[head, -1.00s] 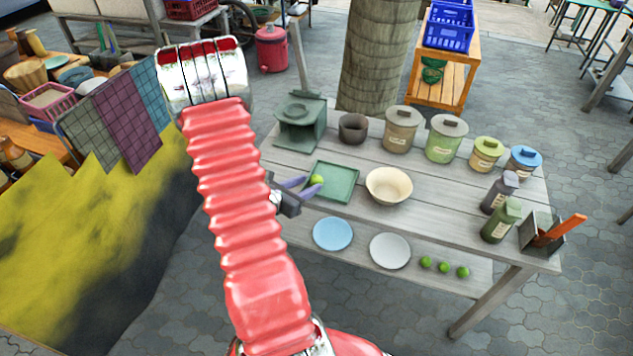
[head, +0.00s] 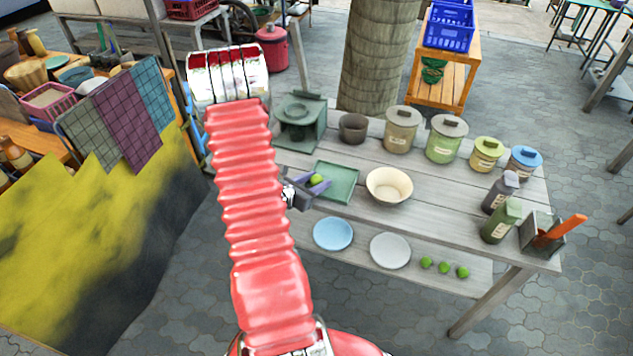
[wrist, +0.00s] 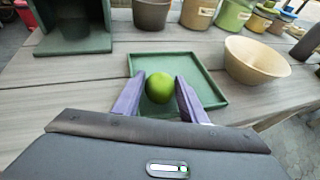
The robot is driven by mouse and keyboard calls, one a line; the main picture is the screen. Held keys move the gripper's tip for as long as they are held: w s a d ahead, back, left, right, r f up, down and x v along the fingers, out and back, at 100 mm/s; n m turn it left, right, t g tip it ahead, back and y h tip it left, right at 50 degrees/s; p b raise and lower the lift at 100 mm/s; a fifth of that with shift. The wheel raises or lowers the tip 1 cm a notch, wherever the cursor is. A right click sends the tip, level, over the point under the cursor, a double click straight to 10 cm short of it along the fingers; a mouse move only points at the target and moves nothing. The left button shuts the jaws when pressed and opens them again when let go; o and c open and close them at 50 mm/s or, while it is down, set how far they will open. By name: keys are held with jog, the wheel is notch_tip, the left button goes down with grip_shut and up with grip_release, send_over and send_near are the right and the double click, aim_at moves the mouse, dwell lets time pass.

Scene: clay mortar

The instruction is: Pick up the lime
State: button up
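A lime (wrist: 159,87) lies on a square green tray (wrist: 207,71) on the wooden table. In the head view the lime (head: 317,180) is at the left part of the tray (head: 345,172). My gripper (wrist: 160,92) has purple fingers, one on each side of the lime, spread apart. In the wrist view a small gap shows between the lime and the fingers, so they appear not to be closed on it. In the head view my gripper (head: 312,186) reaches in from the left at the tray's left edge.
A cream bowl (head: 389,186) stands just right of the tray. A green stove-like block (head: 300,121) and a dark pot (head: 353,128) stand behind. Lidded canisters line the back. Several limes (head: 444,267) and two plates (head: 333,234) sit on the lower shelf.

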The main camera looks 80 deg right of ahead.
aim_at(316, 177)
jog(key=c, duration=0.7)
jog(key=shift+r, duration=0.2)
jog(key=shift+r, duration=4.8)
